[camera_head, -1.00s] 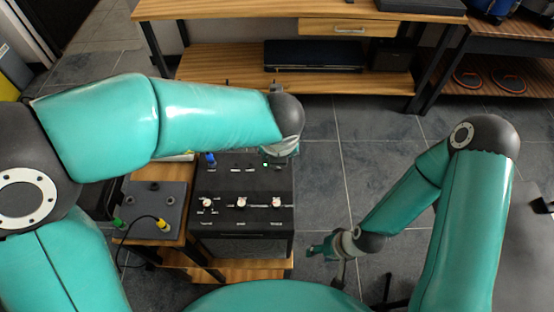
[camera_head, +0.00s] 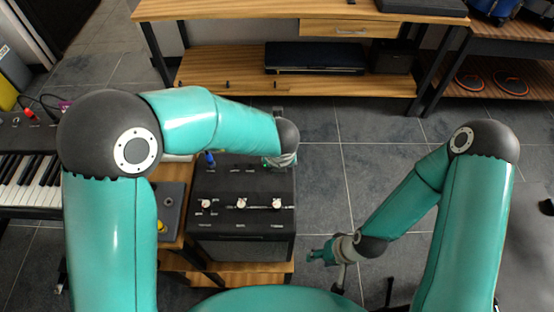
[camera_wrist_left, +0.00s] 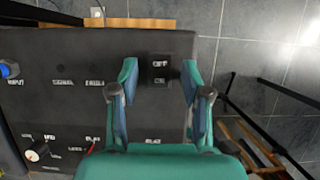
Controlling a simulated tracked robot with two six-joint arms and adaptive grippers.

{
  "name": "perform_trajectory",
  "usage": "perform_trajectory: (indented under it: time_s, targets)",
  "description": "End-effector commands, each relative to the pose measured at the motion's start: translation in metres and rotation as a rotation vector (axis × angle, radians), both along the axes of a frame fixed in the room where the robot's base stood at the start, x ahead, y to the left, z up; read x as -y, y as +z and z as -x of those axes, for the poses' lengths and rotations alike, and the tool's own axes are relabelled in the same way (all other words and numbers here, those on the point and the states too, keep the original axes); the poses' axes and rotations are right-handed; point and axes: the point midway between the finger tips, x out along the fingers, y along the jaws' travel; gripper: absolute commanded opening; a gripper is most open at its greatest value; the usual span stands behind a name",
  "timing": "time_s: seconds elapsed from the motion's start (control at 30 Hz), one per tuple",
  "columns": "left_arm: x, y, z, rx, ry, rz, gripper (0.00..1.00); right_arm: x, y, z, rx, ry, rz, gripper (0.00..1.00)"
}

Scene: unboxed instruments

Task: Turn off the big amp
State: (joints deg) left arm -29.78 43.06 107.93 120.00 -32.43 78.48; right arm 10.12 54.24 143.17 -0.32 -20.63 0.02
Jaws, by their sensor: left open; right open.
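The big amp (camera_head: 240,222) is a black box with several white-capped knobs and a blue plug on its top, left of centre in the head view. The wrist view shows its black panel (camera_wrist_left: 62,58) and a dark switch (camera_wrist_left: 160,73) marked OFF and ON. My left gripper (camera_wrist_left: 159,78) is open above the panel, with one finger on each side of the switch; contact cannot be told. In the head view its fingers are mostly hidden by the wrist at the amp's far right corner. My right gripper (camera_head: 322,254) is open and empty, right of the amp.
A small grey box (camera_head: 171,205) stands left of the amp. A keyboard (camera_head: 24,180) is at the far left. A wooden shelf bench (camera_head: 215,68) stands behind.

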Motion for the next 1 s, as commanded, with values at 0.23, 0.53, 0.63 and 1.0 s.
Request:
perform_trajectory:
  time_s: [0.23, 0.53, 0.63, 1.0]
  targets:
    - [0.000, 0.000, 0.000, 0.000, 0.000, 0.000, 0.16, 0.000, 0.000, 0.000, 0.000, 0.000, 0.000, 0.49]
    - [0.000, 0.002, 0.000, -0.004, 0.000, 0.000, 0.00, 0.000, 0.004, 0.000, 0.000, 0.000, 0.000, 0.49]
    - [0.000, 0.006, -0.001, -0.018, -0.001, -0.001, 0.00, 0.000, 0.017, 0.000, 0.000, 0.000, 0.000, 0.49]
    - [0.000, 0.011, -0.005, -0.122, 0.001, -0.002, 0.00, 0.000, 0.085, 0.000, 0.000, 0.000, 0.000, 0.49]
